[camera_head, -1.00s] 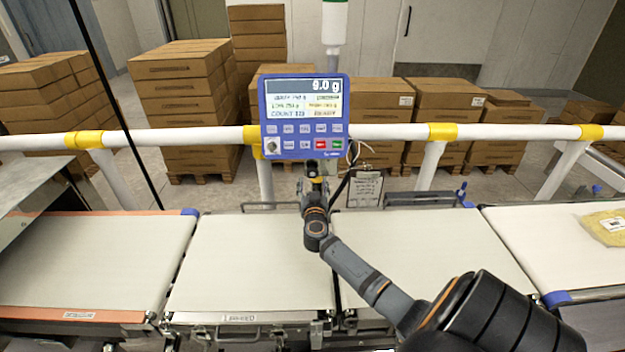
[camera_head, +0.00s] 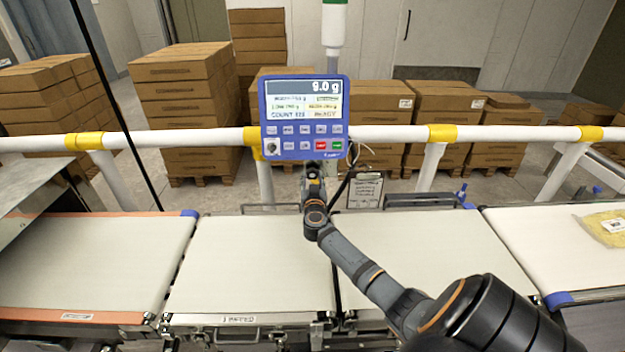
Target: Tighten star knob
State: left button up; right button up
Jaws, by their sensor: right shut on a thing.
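The blue display unit (camera_head: 305,118) stands on its post behind the belts, facing me. My right gripper (camera_head: 315,172) is just under the display's lower edge, with its arm reaching up from the lower right. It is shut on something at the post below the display. The star knob itself cannot be made out; the gripper and wrist cover that spot. My left gripper is not in view.
Pale belts run across the front, with the weighing belt (camera_head: 250,265) left of my arm. A yellow bag (camera_head: 606,227) lies on the far-right belt. A white rail (camera_head: 395,133) crosses behind. A clipboard (camera_head: 366,190) hangs right of the gripper.

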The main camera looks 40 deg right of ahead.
jog(key=shift+r+m+p, duration=0.15)
jog(key=shift+m+p, duration=0.6)
jog(key=shift+m, duration=0.05)
jog(key=shift+m+p, duration=0.85)
jog(key=shift+m, duration=0.35)
jog(key=m+p, duration=0.1)
jog(key=m, duration=0.3)
jog(key=shift+m+p, duration=0.3)
jog(key=shift+p, duration=0.1)
jog(key=m, duration=0.5)
jog(key=shift+p, duration=0.3)
jog(key=m, duration=0.6)
jog(key=shift+m, duration=0.3)
jog(key=o, duration=1.2)
jog(key=shift+c, duration=0.2)
